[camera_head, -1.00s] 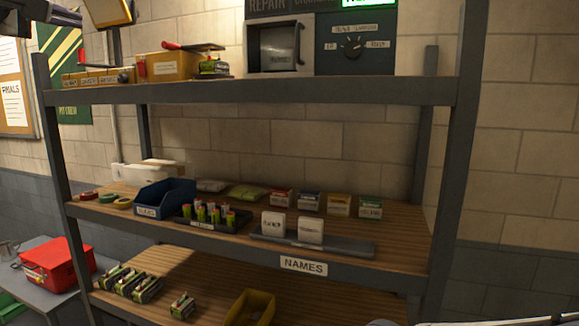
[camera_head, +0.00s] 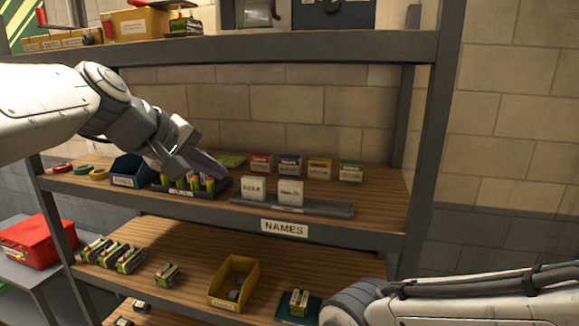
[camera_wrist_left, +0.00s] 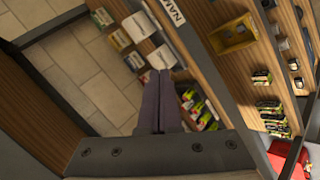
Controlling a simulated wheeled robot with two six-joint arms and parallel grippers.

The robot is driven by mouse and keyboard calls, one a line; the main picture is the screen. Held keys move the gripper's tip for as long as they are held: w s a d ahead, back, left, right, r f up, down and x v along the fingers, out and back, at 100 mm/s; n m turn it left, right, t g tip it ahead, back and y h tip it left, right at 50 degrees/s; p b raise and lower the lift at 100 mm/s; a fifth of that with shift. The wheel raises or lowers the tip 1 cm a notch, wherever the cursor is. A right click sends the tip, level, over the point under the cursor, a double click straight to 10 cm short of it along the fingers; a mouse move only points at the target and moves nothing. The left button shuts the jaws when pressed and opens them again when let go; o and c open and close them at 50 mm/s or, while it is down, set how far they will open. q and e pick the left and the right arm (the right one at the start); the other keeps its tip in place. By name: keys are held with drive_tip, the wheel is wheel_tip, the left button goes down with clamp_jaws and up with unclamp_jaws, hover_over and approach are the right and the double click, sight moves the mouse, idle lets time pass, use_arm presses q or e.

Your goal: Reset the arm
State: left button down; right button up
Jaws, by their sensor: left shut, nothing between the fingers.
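My left arm comes in from the left in the head view, and its gripper (camera_head: 207,166) is in front of the middle shelf, by the dark tray of batteries (camera_head: 190,188). The left wrist view shows its two fingers (camera_wrist_left: 159,78) pressed together with nothing between them. My right arm (camera_head: 450,298) crosses the lower right corner of the head view. Its gripper is outside the picture.
The shelf unit's middle shelf holds a blue bin (camera_head: 130,170), white name cards (camera_head: 290,194) and several small boxes (camera_head: 320,169). The lower shelf holds a yellow bin (camera_head: 250,295) and battery packs (camera_head: 167,275). A red box (camera_head: 33,240) stands at left. Shelf posts (camera_head: 437,120) and edges are close.

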use_arm(q)
drive_tip(key=s+d+f+m+g+y, duration=0.1)
drive_tip(key=s+d+f+m+g, duration=0.25)
drive_tip(key=s+d+f, duration=0.4)
drive_tip(key=s+d+f+m+g, duration=0.3)
drive_tip(key=s+d+f+m, duration=0.15)
drive_tip(key=s+f, duration=0.5)
drive_tip(key=s+a+f+m+g+y+b, duration=0.1)
drive_tip(key=s+a+f+m+g+y, duration=0.1)
drive_tip(key=s+f+m, duration=0.5)
drive_tip(key=s+a+f+y, duration=0.1)
drive_tip(key=s+f, duration=0.2)
drive_tip(key=f, duration=0.1)
drive_tip(key=shift+s, duration=0.25)
drive_tip(key=shift+f, duration=0.1)
drive_tip(key=shift+a, duration=0.15)
